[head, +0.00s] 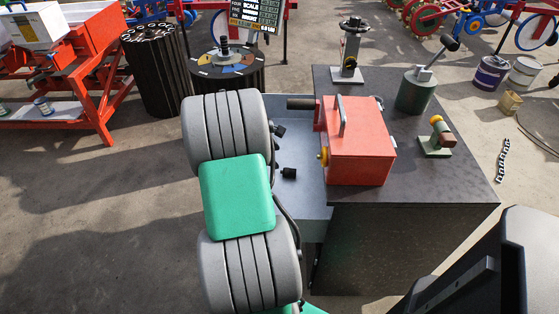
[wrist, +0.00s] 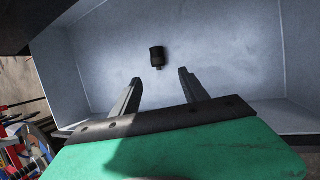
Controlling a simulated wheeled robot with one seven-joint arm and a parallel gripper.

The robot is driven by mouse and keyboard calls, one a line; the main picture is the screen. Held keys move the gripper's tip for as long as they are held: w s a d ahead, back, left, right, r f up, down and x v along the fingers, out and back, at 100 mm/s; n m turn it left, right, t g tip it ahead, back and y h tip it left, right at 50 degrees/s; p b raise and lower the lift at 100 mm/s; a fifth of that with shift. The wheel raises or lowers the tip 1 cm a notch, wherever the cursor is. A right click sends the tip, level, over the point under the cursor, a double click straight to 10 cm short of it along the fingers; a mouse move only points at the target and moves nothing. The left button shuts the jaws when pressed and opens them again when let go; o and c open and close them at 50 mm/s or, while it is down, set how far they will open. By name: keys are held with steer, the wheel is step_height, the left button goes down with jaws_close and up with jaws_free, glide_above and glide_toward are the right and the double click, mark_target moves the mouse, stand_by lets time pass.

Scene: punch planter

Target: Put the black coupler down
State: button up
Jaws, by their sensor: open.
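The black coupler (wrist: 157,56) lies on the floor of a blue-grey tray (wrist: 225,50) in the wrist view. It is a short cylinder with a narrower end facing my gripper. My gripper (wrist: 160,76) is open and empty, with its two grey fingers apart. The coupler is just beyond the fingertips, roughly in line with the gap, and no finger appears to touch it. In the head view the coupler (head: 288,173) shows in the tray (head: 312,205), right of my arm. My arm hides much of the gripper and the tray's left side there.
A red box machine (head: 360,150) stands on the dark bench (head: 420,215) right of the tray. A green canister (head: 414,92) and a small green-based fitting (head: 436,140) are farther right. A round disc-topped stand (head: 228,65) is behind my arm. The tray walls rise around the coupler.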

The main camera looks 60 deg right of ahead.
steer(key=w+a+r+m+t+y, duration=0.15)
steer(key=w+a, duration=0.25)
steer(key=a, duration=0.4)
steer(key=w+a+r+t, duration=0.1)
steer(key=w+a+r, duration=0.2)
steer(key=a, duration=0.4)
steer(key=w+a+r+m+t, duration=0.1)
steer(key=w+a+r, duration=0.25)
steer(key=a, duration=0.45)
steer(key=s+a+m+y, duration=0.1)
steer(key=s+a, duration=0.2)
steer(key=a, duration=0.8)
steer(key=s+a+m+y, duration=0.1)
steer(key=s+a+y, duration=0.1)
steer(key=a, duration=1)
steer(key=shift+s+a+r+t, duration=0.2)
steer(key=shift+s+t, duration=0.15)
steer(key=shift+s, duration=0.55)
